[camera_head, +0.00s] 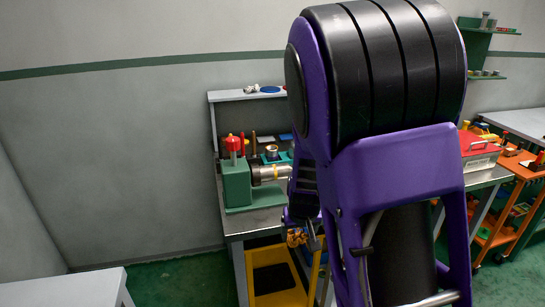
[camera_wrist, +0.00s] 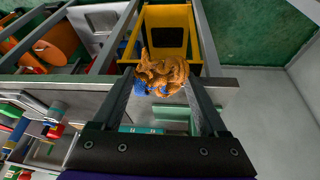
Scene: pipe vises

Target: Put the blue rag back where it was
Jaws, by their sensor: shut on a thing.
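My gripper (camera_wrist: 160,76) is shut on a crumpled orange-brown rag (camera_wrist: 165,70), which fills the gap between its two fingers in the wrist view. A blue patch (camera_wrist: 139,88) shows beside and below the orange rag; I cannot tell whether it is the blue rag. In the head view the orange rag (camera_head: 296,237) is small, in front of the workbench (camera_head: 250,222), above a yellow frame (camera_head: 275,298) under the bench. My arm hides much of the gripper there. No clearly recognisable blue rag shows.
A green vise (camera_head: 237,183) with a red top and a silver pipe (camera_head: 268,173) stands on the bench. A shelf (camera_head: 238,95) holds a blue disc (camera_head: 270,89). A red box (camera_head: 478,148) and orange cart (camera_head: 520,168) stand right. A grey tabletop (camera_head: 70,289) is at front left.

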